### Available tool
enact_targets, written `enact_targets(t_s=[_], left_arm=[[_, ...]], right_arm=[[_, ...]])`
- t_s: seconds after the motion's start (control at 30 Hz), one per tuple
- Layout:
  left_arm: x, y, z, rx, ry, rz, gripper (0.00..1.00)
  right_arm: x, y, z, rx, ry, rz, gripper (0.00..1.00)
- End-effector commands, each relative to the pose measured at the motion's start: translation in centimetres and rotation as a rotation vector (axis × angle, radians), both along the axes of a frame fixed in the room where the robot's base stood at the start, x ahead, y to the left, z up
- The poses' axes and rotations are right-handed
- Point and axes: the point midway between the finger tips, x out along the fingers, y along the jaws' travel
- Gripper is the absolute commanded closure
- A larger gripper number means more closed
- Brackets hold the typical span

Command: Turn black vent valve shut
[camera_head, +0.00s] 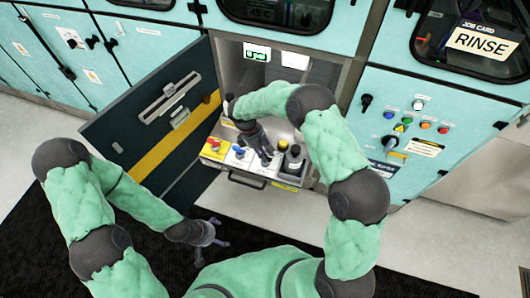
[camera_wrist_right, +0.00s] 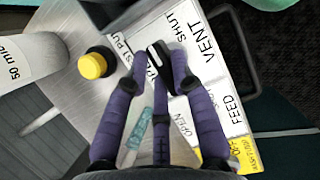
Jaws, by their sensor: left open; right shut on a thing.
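The black vent valve (camera_wrist_right: 154,54) shows in the right wrist view as a small black piece with a white stripe, beside a white plate (camera_wrist_right: 206,60) lettered VENT, SHUT, OPEN and FEED. My right gripper (camera_wrist_right: 160,76) has its purple fingers closed around the valve. They hide most of it, so I cannot tell exactly which word it points to. In the head view my right gripper (camera_head: 262,148) reaches down over the pulled-out drawer and covers the valve there. My left gripper (camera_head: 212,238) is open and empty, low over the dark mat, away from the valve.
A yellow knob (camera_wrist_right: 95,64) and a pale bottle marked 50 MIC (camera_wrist_right: 25,58) stand close to the right fingers. A dark bottle (camera_head: 293,158) stands at the drawer's right. The open dark door (camera_head: 140,125) flanks the bay's left side.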

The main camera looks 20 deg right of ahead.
Motion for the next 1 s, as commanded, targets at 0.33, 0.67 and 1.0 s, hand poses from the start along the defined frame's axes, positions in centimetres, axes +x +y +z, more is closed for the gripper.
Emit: enact_targets(t_s=[0.33,0.67,1.0], left_arm=[[0.0,0.0,0.0,0.0,0.0,0.0,0.14],[0.0,0.0,0.0,0.0,0.0,0.0,0.14],[0.0,0.0,0.0,0.0,0.0,0.0,0.14]], right_arm=[[0.0,0.0,0.0,0.001,-0.002,-0.004,0.61],[0.0,0.0,0.0,0.0,-0.001,-0.002,0.51],[0.9,1.2,3.4,0.001,-0.006,-0.002,0.51]])
